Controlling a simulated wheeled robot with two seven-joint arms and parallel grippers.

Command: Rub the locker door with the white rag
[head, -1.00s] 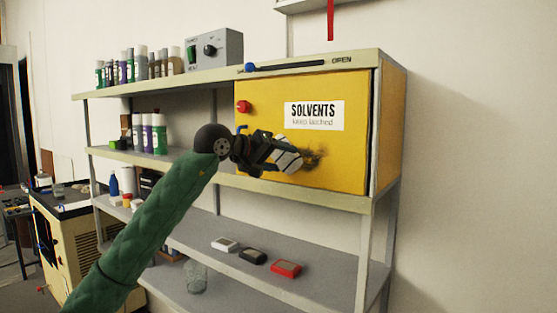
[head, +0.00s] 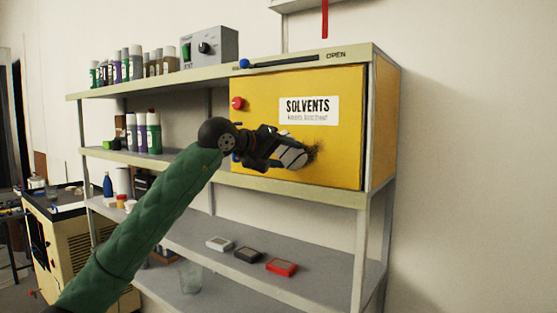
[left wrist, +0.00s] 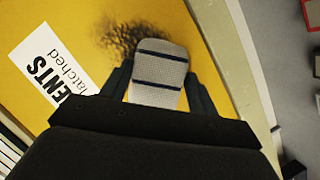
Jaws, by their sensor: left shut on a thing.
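The yellow locker door (head: 262,97) carries a white SOLVENTS label and is closed. A dark smudge (head: 312,152) marks its lower middle; the left wrist view shows the smudge (left wrist: 125,38) just beyond the rag. My left gripper (head: 278,152) is shut on the white rag (head: 294,156), which has dark stripes and shows in the left wrist view (left wrist: 158,66) between the fingers. The rag lies at the door's face over the smudge's left side; I cannot tell how firmly it touches. My right gripper is not in view.
A red knob (head: 237,103) sits at the door's upper left. A blue-ended bar (head: 280,63) runs along the top shelf edge beside OPEN. Bottles (head: 140,132) stand on the shelves at left. Small blocks (head: 281,267) lie on the lower shelf.

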